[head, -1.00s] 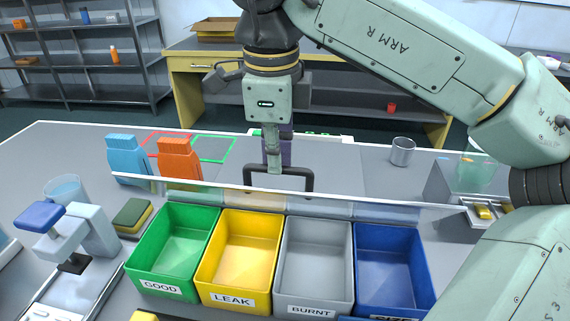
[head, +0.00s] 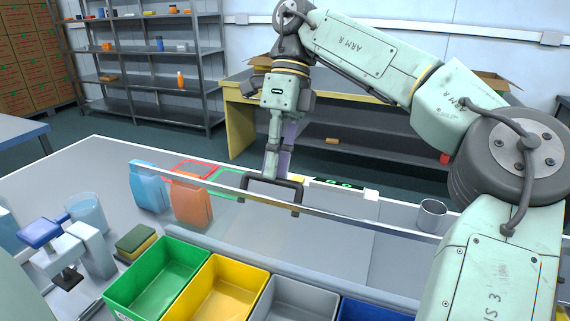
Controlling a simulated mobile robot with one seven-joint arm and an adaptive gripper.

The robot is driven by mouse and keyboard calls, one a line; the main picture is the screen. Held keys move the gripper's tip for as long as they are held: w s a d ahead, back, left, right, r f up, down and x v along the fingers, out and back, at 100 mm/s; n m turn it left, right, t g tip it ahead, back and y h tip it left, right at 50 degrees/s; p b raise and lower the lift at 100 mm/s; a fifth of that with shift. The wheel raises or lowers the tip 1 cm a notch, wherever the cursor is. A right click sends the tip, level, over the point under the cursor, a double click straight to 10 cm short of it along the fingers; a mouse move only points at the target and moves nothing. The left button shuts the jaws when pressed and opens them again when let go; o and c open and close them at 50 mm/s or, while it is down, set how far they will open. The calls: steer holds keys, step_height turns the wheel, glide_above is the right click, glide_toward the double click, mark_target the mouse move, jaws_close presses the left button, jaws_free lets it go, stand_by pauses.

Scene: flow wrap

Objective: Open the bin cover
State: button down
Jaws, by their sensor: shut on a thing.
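The bin cover (head: 330,235) is a clear panel with a pale rim, raised off the bins and standing tilted behind them. Its exact angle is hard to tell. Its dark handle (head: 297,197) sits on the rim. My gripper (head: 272,172) points down from above and is shut on the handle; the fingertips partly hide the grip. The open bins in front are green (head: 143,258), yellow (head: 222,296), grey (head: 295,308) and blue (head: 372,310), the last ones cut off by the frame.
A blue pouch (head: 149,188) and an orange pouch (head: 190,204) show pale through the panel. A metal cup (head: 432,215) stands at the right. A sealing device (head: 75,250) and a stacked sponge-like block (head: 137,242) are left of the bins. Shelves (head: 150,75) stand behind.

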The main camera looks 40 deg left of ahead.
steer(key=shift+w+a+f, duration=0.1)
steer(key=shift+w+f, duration=0.2)
steer(key=shift+f, duration=0.35)
steer(key=shift+w+f, duration=0.25)
steer(key=shift+f, duration=0.35)
steer(key=c, duration=2.1)
jaws_free()
steer(key=shift+o, duration=1.4)
steer(key=shift+w+a+f+g, duration=0.3)
steer(key=shift+w+a+f, duration=0.1)
steer(key=shift+w, duration=0.15)
steer(key=shift+o, duration=0.8)
steer(key=shift+s+d+r, duration=0.25)
steer(key=shift+s+r, duration=0.1)
steer(key=shift+r, duration=0.2)
steer(key=shift+w, duration=0.1)
